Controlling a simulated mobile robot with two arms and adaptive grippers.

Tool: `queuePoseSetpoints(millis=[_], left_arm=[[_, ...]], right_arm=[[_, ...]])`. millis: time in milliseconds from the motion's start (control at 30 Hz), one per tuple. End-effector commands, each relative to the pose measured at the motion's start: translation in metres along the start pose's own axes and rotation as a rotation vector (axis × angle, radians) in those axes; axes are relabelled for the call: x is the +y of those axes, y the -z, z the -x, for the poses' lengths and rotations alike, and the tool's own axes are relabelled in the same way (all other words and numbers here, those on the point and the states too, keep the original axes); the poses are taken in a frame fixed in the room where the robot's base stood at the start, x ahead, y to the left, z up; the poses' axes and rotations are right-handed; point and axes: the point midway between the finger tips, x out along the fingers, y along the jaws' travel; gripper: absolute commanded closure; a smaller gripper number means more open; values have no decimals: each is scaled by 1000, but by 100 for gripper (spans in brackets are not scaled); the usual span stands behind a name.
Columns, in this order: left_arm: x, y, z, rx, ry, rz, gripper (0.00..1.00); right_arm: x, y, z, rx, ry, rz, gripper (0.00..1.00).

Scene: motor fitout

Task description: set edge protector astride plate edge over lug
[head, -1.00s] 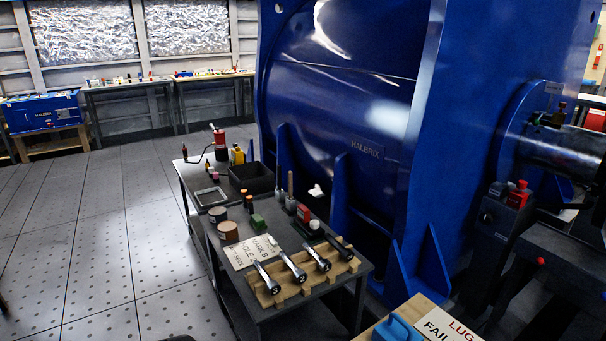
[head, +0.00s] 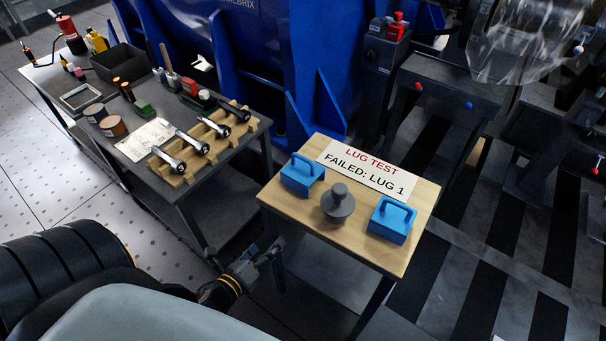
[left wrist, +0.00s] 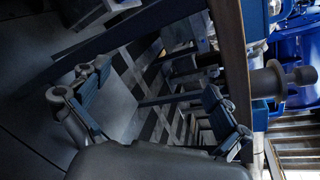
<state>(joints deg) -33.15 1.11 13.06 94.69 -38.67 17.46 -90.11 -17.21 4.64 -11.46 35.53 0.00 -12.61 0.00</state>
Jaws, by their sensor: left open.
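Two blue blocks with arched handles, which look like the edge protectors, sit on a small wooden-topped table (head: 290,218). One is at the left (head: 302,176), the other at the right (head: 392,221). A grey knobbed piece (head: 338,203) stands between them and also shows in the left wrist view (left wrist: 283,78). My left gripper (head: 268,254) is low beside the table's front left side, apart from the blocks. Its fingers are spread and empty in the left wrist view (left wrist: 155,108). My right gripper is out of view. I cannot make out a particular lug.
A sign (head: 362,168) on the table reads "LUG TEST FAILED: LUG 1". A dark workbench (head: 215,180) at the left carries a wooden rack (head: 188,166) with several metal tools. Blue machine plates (head: 318,105) rise behind. Striped floor lies at the right.

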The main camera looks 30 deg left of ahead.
Motion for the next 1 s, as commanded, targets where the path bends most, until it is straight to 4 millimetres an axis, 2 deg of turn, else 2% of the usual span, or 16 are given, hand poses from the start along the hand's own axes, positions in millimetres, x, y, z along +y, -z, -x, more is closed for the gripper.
queuePoseSetpoints(millis=[33, 100, 200, 300, 367, 467, 733, 1000], left_arm=[[-18, -24, 4, -45, 57, -173, 0], [-43, -52, 11, -99, 117, -404, 0], [-70, -77, 22, -160, 171, -650, 0], [-85, -90, 27, -194, 196, -787, 0], [-91, -94, 26, -204, 203, -823, 0], [-96, -98, 14, -209, 205, -837, 0], [-109, -102, -35, -208, 205, -832, 0], [-114, -104, -57, -206, 203, -829, 0]], right_arm=[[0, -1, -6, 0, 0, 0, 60], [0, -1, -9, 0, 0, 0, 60], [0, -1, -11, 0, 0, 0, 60], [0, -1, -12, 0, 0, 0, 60], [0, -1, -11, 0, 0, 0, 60], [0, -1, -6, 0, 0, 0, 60], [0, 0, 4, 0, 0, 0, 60], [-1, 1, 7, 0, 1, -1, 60]])
